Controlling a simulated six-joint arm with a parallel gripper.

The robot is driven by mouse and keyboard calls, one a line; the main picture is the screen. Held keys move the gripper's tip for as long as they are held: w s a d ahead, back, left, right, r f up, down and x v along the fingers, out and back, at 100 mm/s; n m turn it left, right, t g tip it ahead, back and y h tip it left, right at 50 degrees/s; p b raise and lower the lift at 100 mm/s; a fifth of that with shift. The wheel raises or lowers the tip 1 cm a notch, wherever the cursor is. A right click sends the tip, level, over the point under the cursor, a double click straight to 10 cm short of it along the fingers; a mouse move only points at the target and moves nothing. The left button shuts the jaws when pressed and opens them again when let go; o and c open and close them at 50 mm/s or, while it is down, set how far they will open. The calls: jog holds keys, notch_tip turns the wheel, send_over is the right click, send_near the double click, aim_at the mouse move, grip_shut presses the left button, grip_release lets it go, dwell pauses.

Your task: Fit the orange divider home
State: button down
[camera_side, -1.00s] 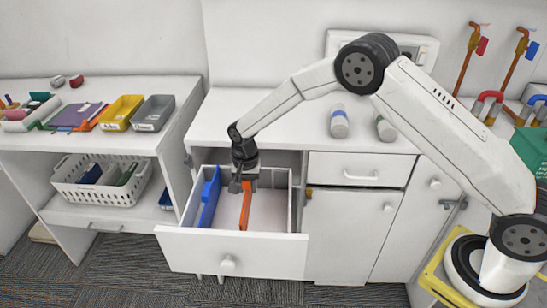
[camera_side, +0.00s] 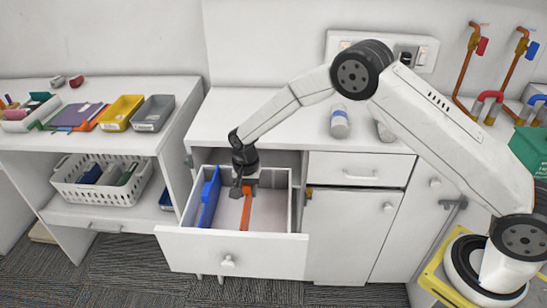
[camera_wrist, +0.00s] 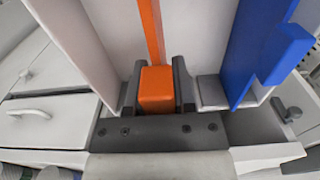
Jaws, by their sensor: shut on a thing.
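The orange divider (camera_side: 246,210) stands lengthwise inside the open white drawer (camera_side: 230,245), right of a blue divider (camera_side: 209,199). My gripper (camera_side: 245,188) is over the rear part of the drawer. In the wrist view my gripper (camera_wrist: 157,92) is shut on the orange divider's block-like end (camera_wrist: 156,84), with one finger on each side. The orange strip runs away from it along the drawer floor. The blue divider (camera_wrist: 262,50) stands to the right there, apart from the fingers. Whether the orange divider's lower edge sits in a slot is hidden.
The white counter (camera_side: 270,125) is just behind the drawer, with two small bottles, one (camera_side: 340,122) in clear view and the other partly behind my arm. A shelf with a white basket (camera_side: 100,182) stands to the left. The drawer floor between the dividers is clear.

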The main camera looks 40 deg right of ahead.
aim_at(249, 201)
jog(key=shift+f, duration=2.25)
dwell(0.3)
jog(key=shift+c, duration=1.8)
grip_release()
jog(key=shift+r, duration=0.15)
jog(key=shift+r, duration=3.75)
jog(key=shift+s+r, duration=0.1)
